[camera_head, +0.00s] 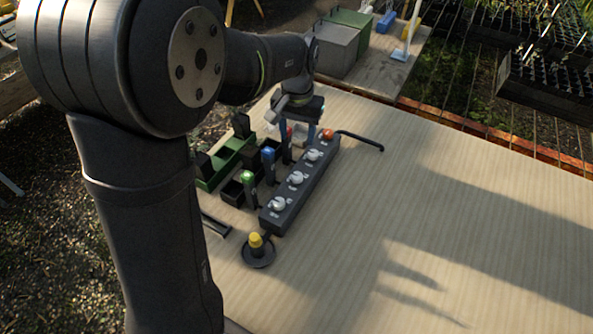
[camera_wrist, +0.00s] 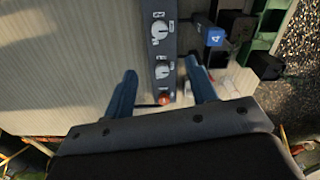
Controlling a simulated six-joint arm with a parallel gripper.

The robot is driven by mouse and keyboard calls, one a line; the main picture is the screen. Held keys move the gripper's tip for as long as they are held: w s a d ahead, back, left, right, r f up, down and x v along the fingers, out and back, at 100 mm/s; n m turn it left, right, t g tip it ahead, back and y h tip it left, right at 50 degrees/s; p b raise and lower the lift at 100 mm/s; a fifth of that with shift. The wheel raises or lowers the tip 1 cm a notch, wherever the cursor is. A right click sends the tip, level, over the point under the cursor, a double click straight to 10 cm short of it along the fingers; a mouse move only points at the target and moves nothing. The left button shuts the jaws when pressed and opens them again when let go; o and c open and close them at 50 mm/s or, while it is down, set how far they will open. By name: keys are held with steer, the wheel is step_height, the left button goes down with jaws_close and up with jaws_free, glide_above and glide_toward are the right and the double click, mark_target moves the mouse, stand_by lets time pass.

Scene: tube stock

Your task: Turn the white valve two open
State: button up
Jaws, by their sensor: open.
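A dark valve strip (camera_head: 290,192) lies on the table with a row of three white valves and an orange-red button (camera_head: 327,134) at its far end. The middle white valve (camera_head: 295,177) also shows in the wrist view (camera_wrist: 160,30). The white valve nearest the button (camera_head: 313,155) lies between my fingers in the wrist view (camera_wrist: 162,68). The near white valve (camera_head: 277,204) is at the other end. The number labels are too small to read surely. My gripper (camera_wrist: 161,69) is open and empty, its fingers on either side of the strip, apart from the valves.
Green-capped (camera_head: 247,177) and blue-capped (camera_head: 268,154) tubes stand left of the strip, by a green rack (camera_head: 226,163). A yellow-topped piece (camera_head: 256,240) stands on a round base in front. A black bar (camera_head: 362,140) lies beyond the strip. The table's right side is clear.

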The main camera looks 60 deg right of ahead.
mark_target(297, 175)
step_height(297, 175, down, 15)
steer(key=shift+f, duration=0.15)
stand_by(0.4)
steer(key=c, duration=1)
